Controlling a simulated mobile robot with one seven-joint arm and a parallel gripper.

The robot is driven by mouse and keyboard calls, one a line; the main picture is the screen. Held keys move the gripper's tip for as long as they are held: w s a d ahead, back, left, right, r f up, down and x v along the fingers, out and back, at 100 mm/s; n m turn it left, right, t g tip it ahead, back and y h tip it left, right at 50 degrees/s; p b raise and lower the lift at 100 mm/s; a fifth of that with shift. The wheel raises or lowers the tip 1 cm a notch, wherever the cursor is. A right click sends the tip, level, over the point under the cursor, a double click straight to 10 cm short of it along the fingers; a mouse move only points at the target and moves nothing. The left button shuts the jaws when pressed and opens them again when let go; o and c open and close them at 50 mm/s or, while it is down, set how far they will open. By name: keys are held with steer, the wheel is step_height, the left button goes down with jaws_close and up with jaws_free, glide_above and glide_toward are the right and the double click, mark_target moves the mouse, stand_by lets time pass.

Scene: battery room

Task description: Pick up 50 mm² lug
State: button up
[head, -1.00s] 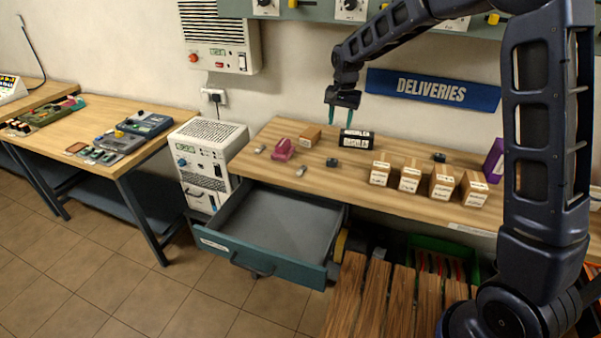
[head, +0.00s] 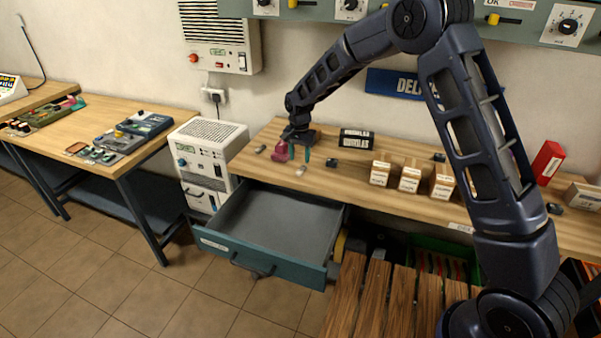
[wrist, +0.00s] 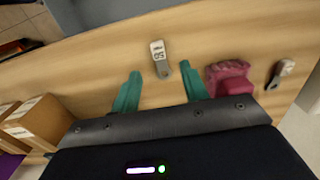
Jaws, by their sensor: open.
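The lug marked 50 (wrist: 159,57), a small grey metal piece with a white label, lies on the wooden bench. In the wrist view it shows between and just beyond the tips of my gripper (wrist: 160,72). In the head view this lug (head: 300,170) lies near the bench's front edge, just in front of my gripper (head: 299,157). My gripper's green fingers are apart, pointing down, with nothing held. A second grey lug (wrist: 283,70) lies beyond a pink object (wrist: 229,78); its label is unreadable. It shows at the bench's left in the head view (head: 260,148).
The pink object (head: 280,153) stands close left of my gripper. A dark labelled block (head: 356,139), a small dark piece (head: 332,162) and several cardboard boxes (head: 410,178) stand to the right. An open, empty-looking drawer (head: 258,262) juts out below the bench.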

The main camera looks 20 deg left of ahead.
mark_target(300, 170)
steer(key=shift+s+f, duration=0.2)
steer(key=shift+f, duration=2.7)
jaws_close()
